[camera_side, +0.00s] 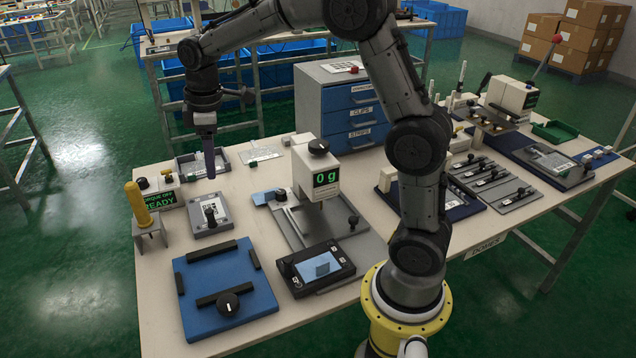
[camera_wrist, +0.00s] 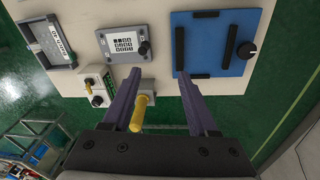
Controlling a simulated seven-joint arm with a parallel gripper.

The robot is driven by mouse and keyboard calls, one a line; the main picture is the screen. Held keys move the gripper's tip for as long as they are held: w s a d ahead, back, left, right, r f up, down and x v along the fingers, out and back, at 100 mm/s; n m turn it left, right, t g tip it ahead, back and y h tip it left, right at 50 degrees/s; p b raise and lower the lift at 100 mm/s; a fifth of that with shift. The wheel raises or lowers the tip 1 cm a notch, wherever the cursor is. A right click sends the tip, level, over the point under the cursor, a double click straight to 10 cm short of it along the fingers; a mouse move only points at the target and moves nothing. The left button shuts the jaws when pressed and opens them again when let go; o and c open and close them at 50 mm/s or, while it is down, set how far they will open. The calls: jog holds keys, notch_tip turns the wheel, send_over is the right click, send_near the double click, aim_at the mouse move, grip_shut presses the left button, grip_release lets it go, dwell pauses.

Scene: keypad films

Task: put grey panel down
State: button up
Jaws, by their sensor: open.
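A grey panel (camera_side: 210,222) with a black knob and a white label of dark squares lies flat on the bench. It also shows in the wrist view (camera_wrist: 107,33), up and left of my fingertips. My gripper (camera_side: 209,172) points down above the bench's left part, behind the panel in the side view. In the wrist view my gripper (camera_wrist: 160,80) has its two purple fingers wide apart with nothing between them. It is apart from the panel.
A blue fixture (camera_side: 230,280) with black bars and a knob lies at the front left. A yellow-handled tool (camera_side: 140,205) stands in a holder near the left edge. A grey tray (camera_side: 223,160), a ready box (camera_side: 165,200) and a scale (camera_side: 318,172) are nearby.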

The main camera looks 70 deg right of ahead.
jog(key=s+a+r+m+t, duration=0.1)
jog(key=s+a+r+m, duration=0.15)
jog(key=s, duration=0.45)
jog(key=s+a+r+m+t, duration=0.1)
jog(key=s+r, duration=0.3)
jog(key=s, duration=0.4)
jog(key=s+a+f+m+t, duration=0.1)
jog(key=s+f+m+t, duration=0.1)
jog(key=s, duration=1)
jog(key=shift+a+f+m, duration=0.4)
jog(key=shift+f+m, duration=0.1)
jog(key=shift+m, duration=0.25)
